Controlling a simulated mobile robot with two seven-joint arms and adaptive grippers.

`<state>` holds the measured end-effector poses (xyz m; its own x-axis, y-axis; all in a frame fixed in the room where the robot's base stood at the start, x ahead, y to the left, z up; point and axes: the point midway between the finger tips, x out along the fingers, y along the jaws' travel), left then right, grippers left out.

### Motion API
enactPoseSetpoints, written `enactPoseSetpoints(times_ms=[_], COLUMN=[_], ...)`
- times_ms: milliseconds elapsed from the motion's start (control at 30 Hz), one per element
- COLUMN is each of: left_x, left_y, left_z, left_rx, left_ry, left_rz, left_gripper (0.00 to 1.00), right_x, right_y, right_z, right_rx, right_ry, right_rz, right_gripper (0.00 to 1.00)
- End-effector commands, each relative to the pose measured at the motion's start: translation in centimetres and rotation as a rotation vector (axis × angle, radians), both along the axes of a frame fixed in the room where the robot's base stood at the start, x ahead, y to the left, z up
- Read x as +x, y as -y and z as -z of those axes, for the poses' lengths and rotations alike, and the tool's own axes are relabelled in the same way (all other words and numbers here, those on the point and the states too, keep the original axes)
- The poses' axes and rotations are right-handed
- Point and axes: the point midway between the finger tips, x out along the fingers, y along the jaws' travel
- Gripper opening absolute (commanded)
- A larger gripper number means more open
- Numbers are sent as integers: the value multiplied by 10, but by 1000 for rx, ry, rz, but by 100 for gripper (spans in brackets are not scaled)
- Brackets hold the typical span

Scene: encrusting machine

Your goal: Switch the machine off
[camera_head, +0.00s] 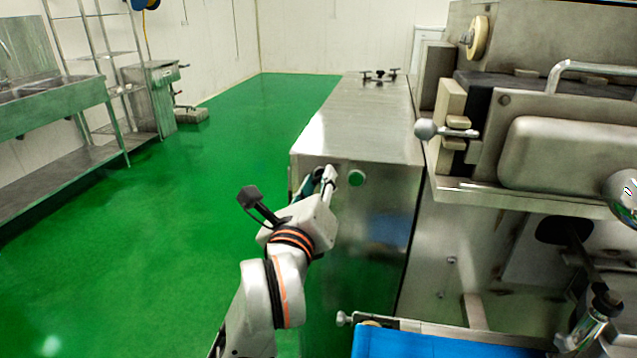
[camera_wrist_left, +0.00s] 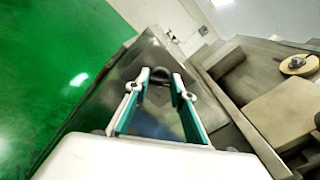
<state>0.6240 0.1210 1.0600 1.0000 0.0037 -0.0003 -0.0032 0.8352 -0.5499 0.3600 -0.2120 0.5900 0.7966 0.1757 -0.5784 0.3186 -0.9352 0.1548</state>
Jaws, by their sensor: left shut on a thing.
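In the head view the gripper and wrist hide this knob. Which way the knob is turned cannot be told. My right gripper is not in view.
The machine's upper body (camera_head: 560,150), with a ball-ended lever (camera_head: 427,129), stands close on the right. A blue conveyor belt (camera_head: 430,342) is at the bottom. Green floor (camera_head: 180,220) is clear on the left, before a steel sink bench (camera_head: 55,105).

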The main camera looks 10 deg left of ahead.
Motion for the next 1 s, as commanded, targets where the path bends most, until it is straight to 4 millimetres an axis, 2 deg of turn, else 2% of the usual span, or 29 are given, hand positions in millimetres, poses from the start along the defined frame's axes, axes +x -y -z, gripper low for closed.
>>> enactPoseSetpoints(times_ms=[67, 100, 167, 567, 1000], left_x=[0, 0, 0, -4, -65], left_y=[0, 0, 0, 0, 1], left_z=[0, 0, 0, 0, 1], left_rx=[0, 0, 0, 1, 1], left_ry=[-1, -1, -1, 0, -1], left_rz=[1, 1, 1, 0, 2], left_gripper=[2, 26, 40, 40, 40], right_x=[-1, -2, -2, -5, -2], right_y=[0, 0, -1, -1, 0], right_z=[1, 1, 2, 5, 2], right_rx=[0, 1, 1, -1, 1], right_ry=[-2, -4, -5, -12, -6], right_rz=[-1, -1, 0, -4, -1], right_gripper=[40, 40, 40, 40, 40])
